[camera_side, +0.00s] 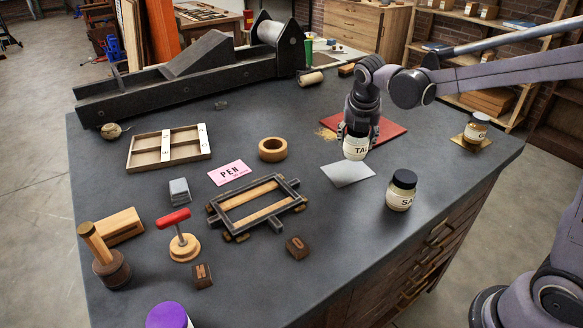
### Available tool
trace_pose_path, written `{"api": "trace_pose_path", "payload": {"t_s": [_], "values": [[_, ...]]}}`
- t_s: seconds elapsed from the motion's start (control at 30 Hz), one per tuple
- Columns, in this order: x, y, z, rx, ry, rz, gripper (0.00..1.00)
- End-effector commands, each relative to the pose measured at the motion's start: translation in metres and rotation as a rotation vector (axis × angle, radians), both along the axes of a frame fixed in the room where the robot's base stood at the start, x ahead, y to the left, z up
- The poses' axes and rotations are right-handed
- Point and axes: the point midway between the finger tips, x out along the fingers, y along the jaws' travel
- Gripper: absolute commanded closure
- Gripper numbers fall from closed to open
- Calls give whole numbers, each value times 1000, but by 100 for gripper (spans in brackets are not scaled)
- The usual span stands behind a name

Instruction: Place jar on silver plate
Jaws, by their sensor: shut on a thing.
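My gripper (357,132) points down and is shut on a pale jar (355,149) with a dark-lettered label starting "TAL". The jar is upright, and its top is hidden between the fingers. The silver plate (348,176) is a flat grey square on the dark table. In the picture the jar's bottom is at the plate's back edge; I cannot tell whether it touches the plate or hangs above it. Nothing else is on the plate.
A black-lidded jar (401,191) stands close to the right of the plate. Another jar (476,129) stands on a gold plate (462,140) at the far right. A red mat (390,130) lies behind my gripper. A wooden ring (272,150) and dark frame (225,222) are left.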

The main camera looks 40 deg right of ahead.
Motion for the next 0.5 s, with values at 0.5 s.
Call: {"api": "trace_pose_path", "payload": {"t_s": [0.5], "values": [[7,9,-44,0,0,-1,85]]}}
